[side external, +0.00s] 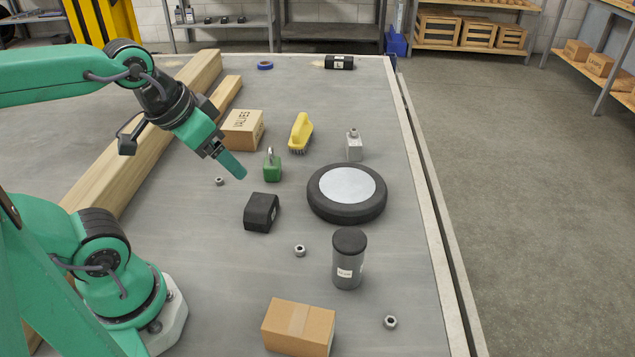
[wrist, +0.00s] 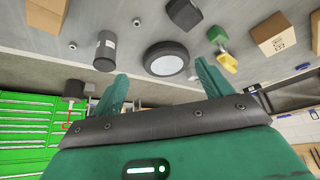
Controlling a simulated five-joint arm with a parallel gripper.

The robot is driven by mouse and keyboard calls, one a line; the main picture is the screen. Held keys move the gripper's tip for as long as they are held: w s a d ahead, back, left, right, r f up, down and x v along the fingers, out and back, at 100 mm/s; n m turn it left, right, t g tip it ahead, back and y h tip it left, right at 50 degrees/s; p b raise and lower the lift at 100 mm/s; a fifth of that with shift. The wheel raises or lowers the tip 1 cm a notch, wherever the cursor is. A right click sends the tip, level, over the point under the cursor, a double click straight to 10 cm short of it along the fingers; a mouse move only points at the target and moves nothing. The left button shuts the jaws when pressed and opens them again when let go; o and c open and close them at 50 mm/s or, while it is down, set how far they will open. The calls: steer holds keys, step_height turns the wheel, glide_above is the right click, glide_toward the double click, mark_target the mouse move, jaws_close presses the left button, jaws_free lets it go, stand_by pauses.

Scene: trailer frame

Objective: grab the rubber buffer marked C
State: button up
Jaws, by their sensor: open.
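A black block with slanted faces (side external: 262,212), perhaps the rubber buffer, lies on the grey bench top; a small pale label shows on its right side, but I cannot read a C. It also shows at the top of the wrist view (wrist: 185,13). My gripper (side external: 231,166) is open and empty, above the bench, up and left of the block in the side view. Its two fingers show spread apart in the wrist view (wrist: 162,68). A dark cylinder with a white label (side external: 348,262) stands upright nearer the camera; its lettering is unreadable.
A black wheel (side external: 347,193) lies right of the block. A green padlock (side external: 272,167), yellow brush (side external: 300,132), VALVES box (side external: 243,129) and grey metal piece (side external: 354,146) stand behind. A cardboard box (side external: 298,327) is in front. Timber beams (side external: 140,145) line the left.

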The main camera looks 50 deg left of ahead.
steer(key=n+g, duration=0.5)
steer(key=n, duration=0.2)
glide_above(259, 202)
step_height(259, 202, down, 15)
steer(key=shift+r, duration=0.1)
steer(key=shift+f+g, duration=0.3)
steer(key=shift+f, duration=0.05)
steer(key=shift+f, duration=1.3)
